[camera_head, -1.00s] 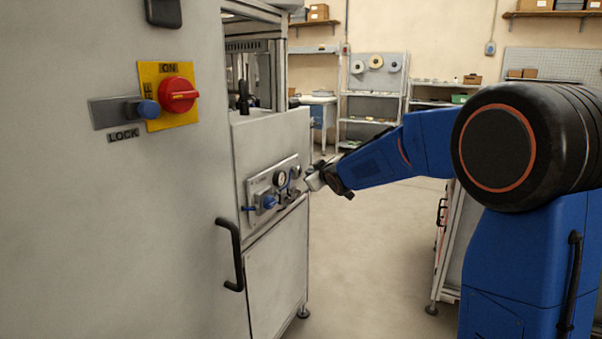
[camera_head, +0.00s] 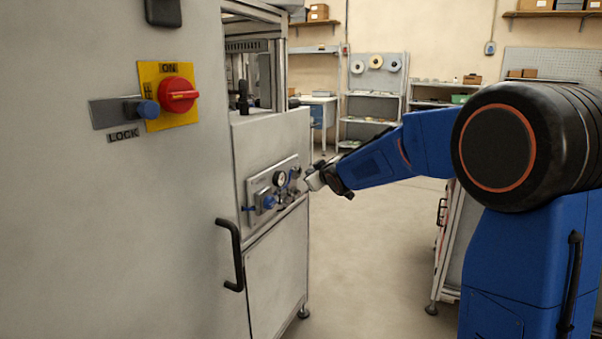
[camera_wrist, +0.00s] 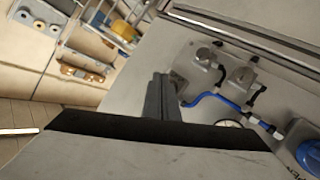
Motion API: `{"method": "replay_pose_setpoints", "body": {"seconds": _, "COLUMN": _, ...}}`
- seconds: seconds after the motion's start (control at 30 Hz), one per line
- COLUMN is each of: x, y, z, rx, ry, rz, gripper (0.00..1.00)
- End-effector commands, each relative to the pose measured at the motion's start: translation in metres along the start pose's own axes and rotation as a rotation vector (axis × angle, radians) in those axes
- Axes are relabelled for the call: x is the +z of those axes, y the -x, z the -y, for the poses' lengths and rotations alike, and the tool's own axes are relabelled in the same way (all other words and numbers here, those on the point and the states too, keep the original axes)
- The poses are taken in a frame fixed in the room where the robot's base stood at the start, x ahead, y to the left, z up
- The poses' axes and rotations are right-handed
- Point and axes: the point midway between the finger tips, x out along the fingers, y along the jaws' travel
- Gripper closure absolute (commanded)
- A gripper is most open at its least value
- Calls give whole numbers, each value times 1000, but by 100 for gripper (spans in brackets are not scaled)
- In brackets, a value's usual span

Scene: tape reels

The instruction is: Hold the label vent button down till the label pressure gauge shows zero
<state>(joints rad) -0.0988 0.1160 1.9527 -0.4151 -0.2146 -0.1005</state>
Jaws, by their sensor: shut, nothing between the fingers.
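The pressure gauge (camera_head: 279,178) is a small round dial with a dark rim on the grey panel plate at the machine's front. Its needle is too small to read. In the wrist view only part of the gauge's face (camera_wrist: 229,123) shows past my gripper. My gripper (camera_head: 311,182) is at the panel's right end. In the wrist view its dark fingers (camera_wrist: 162,92) are together, with nothing between them, and their tips are close to the panel. I cannot tell whether they touch it. I cannot make out the vent button; the fingers may hide it.
A blue knob (camera_head: 266,202) sits left of the gauge. Grey fittings (camera_wrist: 242,75) with a blue tube (camera_wrist: 215,97) are beside the fingers. A red switch (camera_head: 178,95) and a black door handle (camera_head: 231,255) are on the near cabinet. Open floor (camera_head: 365,250) lies right of the machine.

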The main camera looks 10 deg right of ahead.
Motion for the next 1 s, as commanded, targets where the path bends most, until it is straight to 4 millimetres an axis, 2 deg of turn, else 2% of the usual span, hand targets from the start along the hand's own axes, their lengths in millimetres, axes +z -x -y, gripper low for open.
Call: {"method": "replay_pose_setpoints", "body": {"seconds": 1.0, "x": -4, "y": -6, "z": 4, "rx": 0, "ry": 0, "rz": 1, "gripper": 100}}
